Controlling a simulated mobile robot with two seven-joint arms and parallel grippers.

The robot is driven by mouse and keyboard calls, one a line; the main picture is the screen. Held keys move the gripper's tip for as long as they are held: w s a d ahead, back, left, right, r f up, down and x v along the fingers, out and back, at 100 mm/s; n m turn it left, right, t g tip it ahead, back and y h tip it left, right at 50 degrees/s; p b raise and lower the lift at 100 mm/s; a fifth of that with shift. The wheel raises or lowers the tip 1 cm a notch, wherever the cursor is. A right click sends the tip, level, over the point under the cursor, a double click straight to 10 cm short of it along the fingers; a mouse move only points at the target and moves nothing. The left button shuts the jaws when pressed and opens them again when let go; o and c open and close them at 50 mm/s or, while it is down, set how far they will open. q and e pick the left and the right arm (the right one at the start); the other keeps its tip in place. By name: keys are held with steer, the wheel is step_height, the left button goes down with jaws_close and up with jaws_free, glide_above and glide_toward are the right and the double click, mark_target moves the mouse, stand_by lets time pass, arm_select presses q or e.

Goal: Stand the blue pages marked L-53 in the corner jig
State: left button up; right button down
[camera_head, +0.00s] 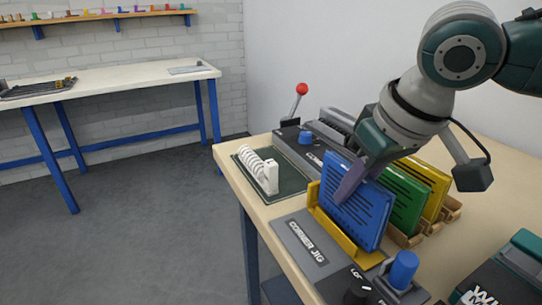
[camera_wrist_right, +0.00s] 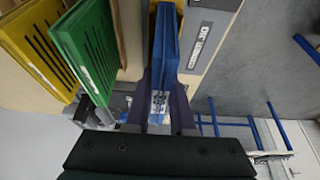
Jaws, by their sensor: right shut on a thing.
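My right gripper (camera_head: 350,182) is shut on the blue pages (camera_head: 362,218), with the fingers on either side of them. The pages stand nearly upright, leaning slightly, at the yellow angle (camera_head: 338,240) of the corner jig (camera_head: 283,238). I cannot tell whether their lower edge rests on the jig. In the right wrist view the blue pages (camera_wrist_right: 165,42) lie between the fingers (camera_wrist_right: 161,88). A white label shows between the fingers, but its marking is not legible. My left gripper is not in view.
Green pages (camera_head: 405,203) and yellow pages (camera_head: 432,177) stand in wooden holders just right of the blue ones. A blue knob (camera_head: 403,268) stands in front. A red-balled lever (camera_head: 302,90) is behind.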

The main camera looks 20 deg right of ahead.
steer(key=shift+f, duration=0.2)
stand_by(0.4)
steer(key=shift+r+p, duration=0.1)
steer(key=shift+p, duration=0.35)
stand_by(0.8)
steer(key=shift+p, duration=0.65)
steer(key=shift+f+b, duration=0.3)
steer(key=shift+f, duration=0.4)
